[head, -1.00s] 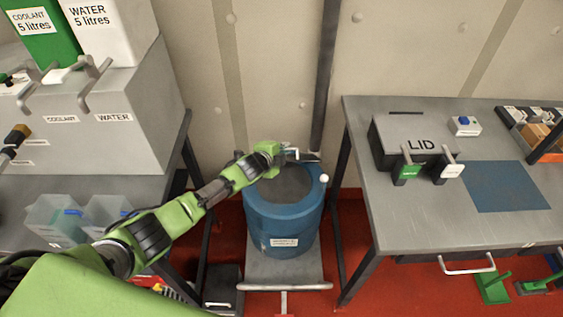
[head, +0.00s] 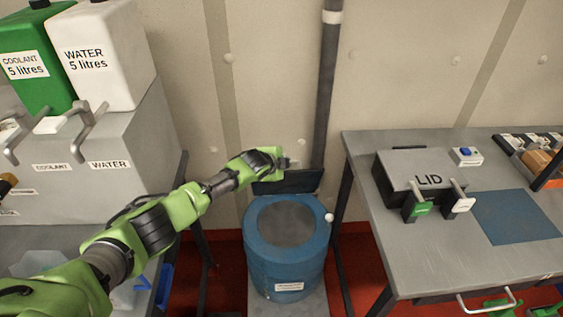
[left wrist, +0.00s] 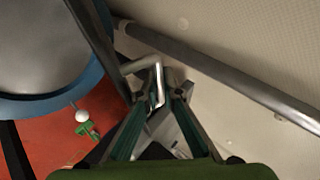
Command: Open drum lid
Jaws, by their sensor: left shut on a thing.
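The blue drum (head: 287,262) stands on the floor between the two benches, its round grey top area (head: 285,222) in plain view. A dark flat panel, seemingly the lid (head: 287,183), stands tilted up behind the drum's rim, close to the wall. My left gripper (head: 288,163) is at its upper edge. In the left wrist view, my gripper's fingers (left wrist: 158,92) are shut on a bent grey metal handle (left wrist: 137,64). The drum's blue rim (left wrist: 65,103) and the dark panel's edge (left wrist: 97,45) show at left. My right gripper is not in view.
A vertical dark pipe (head: 324,90) runs down the wall behind the drum. The right bench (head: 400,240) carries a box marked LID (head: 400,165). At left are the green coolant (head: 35,70) and white water (head: 100,50) containers. A white ball (head: 329,217) sits at the drum's right rim.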

